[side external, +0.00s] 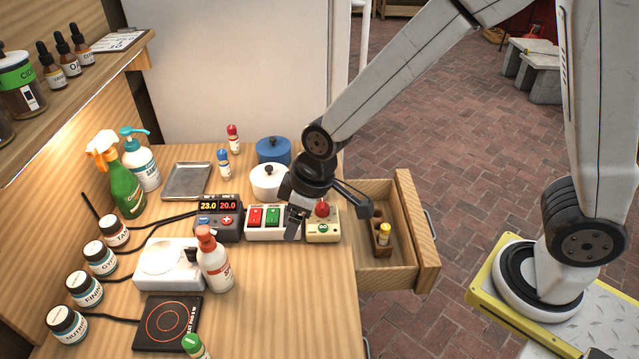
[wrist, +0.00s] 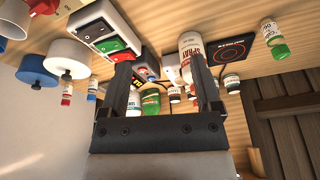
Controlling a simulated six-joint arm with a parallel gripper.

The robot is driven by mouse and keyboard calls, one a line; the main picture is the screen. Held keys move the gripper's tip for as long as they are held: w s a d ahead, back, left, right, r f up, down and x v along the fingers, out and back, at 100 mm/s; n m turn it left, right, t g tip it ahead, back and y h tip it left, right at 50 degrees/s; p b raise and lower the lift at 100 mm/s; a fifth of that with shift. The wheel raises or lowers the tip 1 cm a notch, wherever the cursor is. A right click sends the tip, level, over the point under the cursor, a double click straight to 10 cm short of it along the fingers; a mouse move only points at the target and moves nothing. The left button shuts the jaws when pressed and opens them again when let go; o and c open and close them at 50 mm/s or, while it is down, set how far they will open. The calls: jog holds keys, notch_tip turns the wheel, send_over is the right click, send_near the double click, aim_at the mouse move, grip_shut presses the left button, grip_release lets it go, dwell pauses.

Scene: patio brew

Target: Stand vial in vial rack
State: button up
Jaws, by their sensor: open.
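Several small white vials stand about the counter: one with a red cap (side external: 233,138), one with a blue cap (side external: 224,165), and one with a green cap (side external: 197,348) at the front edge. The green-capped vial (wrist: 273,38) also shows at the upper right of the wrist view. A yellow-capped vial (side external: 384,235) sits in a small brown wooden rack (side external: 382,250) inside the open drawer. My gripper (side external: 293,225) is over the switch box. In the wrist view my gripper (wrist: 162,85) has its fingers apart with nothing held between them.
The open drawer (side external: 410,225) juts out from the counter.

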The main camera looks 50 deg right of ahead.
jog(key=a+f+n+y, duration=0.15)
jog(key=a+n, duration=0.25)
jog(key=a, duration=0.9)
jog(key=n+g, duration=0.1)
jog(key=n, duration=0.2)
send_near(193, 340)
jog(key=shift+y, duration=0.35)
jog(key=x, duration=0.5)
jog(key=shift+w+f, duration=0.1)
jog(key=shift+f, duration=0.15)
jog(key=shift+x, duration=1.15)
jog(key=shift+f, duration=0.15)
jog(key=shift+x, duration=2.45)
jog(key=shift+d, duration=0.15)
